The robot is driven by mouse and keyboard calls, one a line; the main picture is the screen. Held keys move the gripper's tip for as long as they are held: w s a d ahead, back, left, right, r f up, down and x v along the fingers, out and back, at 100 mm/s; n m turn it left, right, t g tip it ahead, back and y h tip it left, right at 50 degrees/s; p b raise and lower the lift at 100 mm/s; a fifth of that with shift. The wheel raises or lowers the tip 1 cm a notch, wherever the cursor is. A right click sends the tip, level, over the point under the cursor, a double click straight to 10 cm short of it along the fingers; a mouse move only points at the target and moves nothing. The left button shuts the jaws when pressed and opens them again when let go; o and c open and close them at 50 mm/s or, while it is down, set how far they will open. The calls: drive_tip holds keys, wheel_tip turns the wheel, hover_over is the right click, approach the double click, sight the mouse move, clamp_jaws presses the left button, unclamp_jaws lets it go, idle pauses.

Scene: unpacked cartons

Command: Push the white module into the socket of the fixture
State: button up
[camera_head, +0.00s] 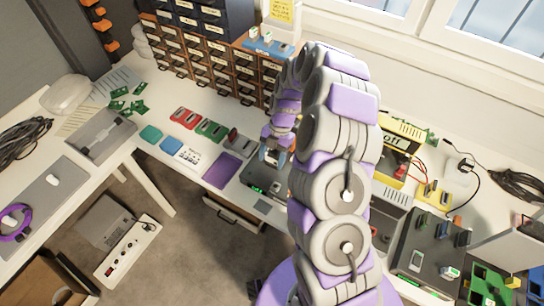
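My gripper (273,156) hangs over the white worktop near the picture's middle, its two blue-grey fingertips apart with a dark gap between them. I see nothing held in that gap. Just below it is a dark grey fixture (250,173), partly hidden by the gripper and arm. A small pale piece (275,188), possibly the white module, shows on the fixture beside a green part. The socket is too small and too covered to make out, so I cannot tell how the pale piece sits to it. Contact between fingertips and piece is also unclear.
A purple mat (222,170) lies left of the fixture. Red and green modules (197,123) stand in a row behind it. Drawer cabinets (213,70) line the back. A yellow-black device (398,150) and a dark board with connectors (430,258) are right of my arm.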

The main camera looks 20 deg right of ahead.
drive_tip(key=o, duration=0.3)
drive_tip(key=shift+o, duration=0.2)
drive_tip(key=p+v, duration=0.3)
drive_tip(key=v, duration=1.4)
drive_tip(key=shift+w+r, duration=0.15)
